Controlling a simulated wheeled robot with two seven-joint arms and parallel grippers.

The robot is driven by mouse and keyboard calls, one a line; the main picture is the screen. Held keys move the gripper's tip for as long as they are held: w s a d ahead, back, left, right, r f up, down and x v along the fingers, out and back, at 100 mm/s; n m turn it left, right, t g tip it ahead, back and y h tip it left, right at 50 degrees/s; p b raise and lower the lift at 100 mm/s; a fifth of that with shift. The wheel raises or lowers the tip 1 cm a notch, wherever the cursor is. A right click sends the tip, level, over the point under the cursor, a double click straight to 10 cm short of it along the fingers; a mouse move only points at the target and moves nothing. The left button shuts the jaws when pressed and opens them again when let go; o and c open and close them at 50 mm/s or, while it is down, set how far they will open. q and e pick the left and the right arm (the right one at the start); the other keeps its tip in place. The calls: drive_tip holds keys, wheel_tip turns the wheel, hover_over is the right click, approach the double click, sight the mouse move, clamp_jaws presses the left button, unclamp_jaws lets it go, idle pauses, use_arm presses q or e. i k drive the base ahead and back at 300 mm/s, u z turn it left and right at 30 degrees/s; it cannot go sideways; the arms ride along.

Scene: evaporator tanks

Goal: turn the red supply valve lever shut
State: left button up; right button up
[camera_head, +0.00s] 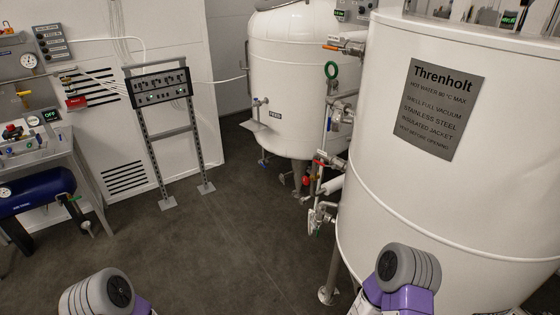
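A small red lever (322,163) shows on the pipework at the left side of the large white Threnholt tank (400,170). Another small red part (306,181) sits just below and left of it, low by the tank legs. Both are too small to tell their exact position, open or shut. Only grey and purple links of my own arms show at the bottom edge, left and right. Neither of my grippers is in view, and nothing of mine touches the levers.
A second white tank (300,85) stands behind. A green ring handle (331,70) and an orange lever (331,47) are higher on the pipework. A control panel stand (160,88) and a bench with a blue cylinder (38,190) stand left. The middle floor (215,235) is clear.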

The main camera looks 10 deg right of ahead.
sight(332, 167)
drive_tip(key=u, duration=0.1)
drive_tip(key=i, duration=5.15)
drive_tip(key=z, duration=4)
